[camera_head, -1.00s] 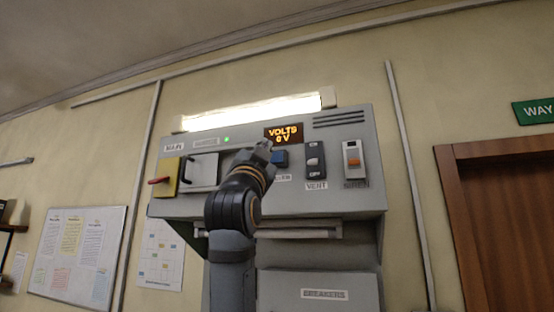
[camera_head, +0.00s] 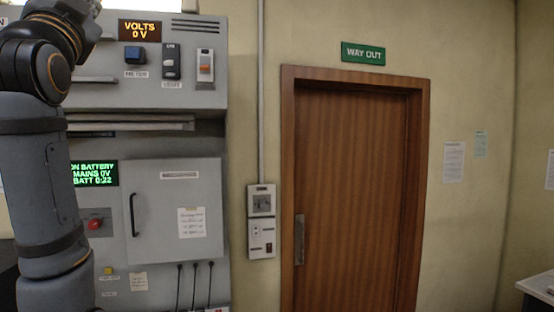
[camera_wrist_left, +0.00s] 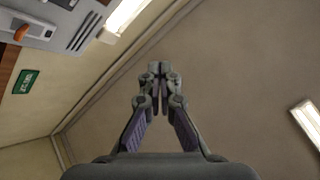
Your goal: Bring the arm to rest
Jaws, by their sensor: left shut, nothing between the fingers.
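My left arm (camera_head: 45,190) rises along the left edge of the head view, in front of the grey console (camera_head: 225,75). Its wrist is at the top left corner, and I cannot make out the fingertips there. In the left wrist view my left gripper (camera_wrist_left: 161,72) is shut and empty, its fingertips together. Behind it are the ceiling and wall, and nothing touches it. The console's top corner is at the upper left of that view, apart from the fingers. My right gripper is in neither view.
The console has a blue meter button (camera_head: 135,55), a vent switch (camera_head: 171,62), an orange switch (camera_head: 205,67), a red button (camera_head: 96,223) and a closed cabinet door (camera_head: 175,245). A wall box (camera_head: 262,222) and a closed wooden door (camera_head: 350,190) stand to the right.

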